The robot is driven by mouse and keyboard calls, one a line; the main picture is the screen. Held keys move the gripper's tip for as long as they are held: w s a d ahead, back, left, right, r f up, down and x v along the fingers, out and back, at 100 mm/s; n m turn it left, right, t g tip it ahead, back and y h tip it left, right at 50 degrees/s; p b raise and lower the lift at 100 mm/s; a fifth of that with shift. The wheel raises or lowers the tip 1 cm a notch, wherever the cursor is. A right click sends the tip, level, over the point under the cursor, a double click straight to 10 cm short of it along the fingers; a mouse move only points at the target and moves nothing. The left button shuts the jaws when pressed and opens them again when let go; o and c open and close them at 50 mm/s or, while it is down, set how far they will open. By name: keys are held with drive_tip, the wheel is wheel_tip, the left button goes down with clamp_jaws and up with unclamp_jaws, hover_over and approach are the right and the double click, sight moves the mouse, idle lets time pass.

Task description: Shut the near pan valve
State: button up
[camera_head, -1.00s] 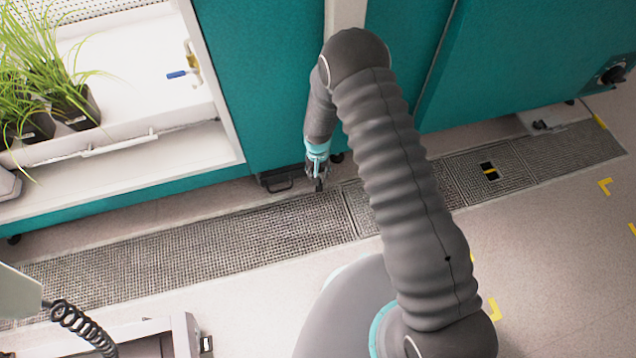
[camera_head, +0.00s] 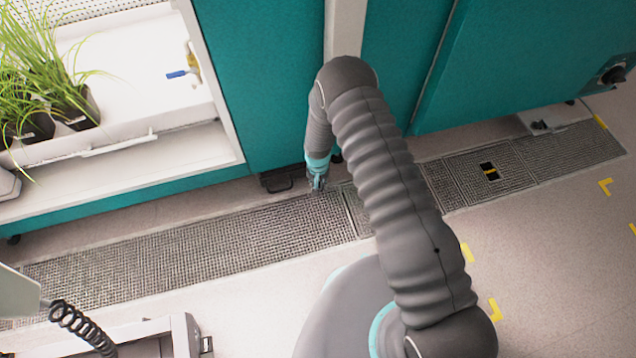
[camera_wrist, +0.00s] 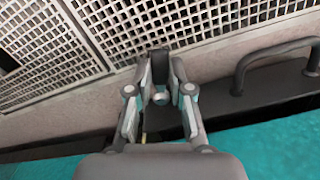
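A valve with a blue lever (camera_head: 180,74) and a brass-coloured body sits on the white wall of the open chamber, at upper left in the head view. The lever points left. I cannot tell whether it is the near pan valve, and no other valve shows clearly. My gripper (camera_head: 317,186) is low in front of the teal cabinet, to the right of this valve and well below it.
A black pan with a bar handle (camera_head: 277,182) lies under the cabinet beside my gripper; its handle (camera_wrist: 250,62) shows in the wrist view. A floor grating (camera_head: 190,250) runs along the front. Potted grass (camera_head: 78,108) stands in the chamber. A grey frame (camera_head: 188,338) is at lower left.

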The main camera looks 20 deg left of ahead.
clamp_jaws()
drive_tip(key=shift+a, duration=0.1)
drive_tip(key=m+b, duration=0.1)
drive_tip(key=a+m+b, duration=0.1)
drive_tip(key=shift+f+m+b, duration=0.2)
drive_tip(key=shift+m+b, duration=0.1)
drive_tip(key=shift+b, duration=0.05)
drive_tip(key=m+b, duration=0.1)
drive_tip(key=a+m+b, duration=0.1)
drive_tip(key=m, duration=0.1)
drive_tip(key=m+b, duration=0.1)
drive_tip(key=shift+w+a+m, duration=0.15)
drive_tip(key=shift+a+m, duration=0.15)
drive_tip(key=m+b, duration=0.1)
drive_tip(key=a+m+b, duration=0.1)
drive_tip(key=m, duration=0.1)
drive_tip(key=shift+w+m, duration=0.3)
drive_tip(key=shift+w, duration=0.1)
drive_tip(key=shift+w+a+r+m+b, duration=0.1)
drive_tip(key=shift+w+a+m+b, duration=0.15)
drive_tip(key=shift+m+b, duration=0.45)
drive_tip(key=shift+w+a+r+m+b, duration=0.15)
drive_tip(key=shift+m+b, duration=0.25)
drive_tip(key=shift+m, duration=0.6)
drive_tip(key=shift+w+a, duration=0.1)
drive_tip(key=o, duration=0.7)
unclamp_jaws()
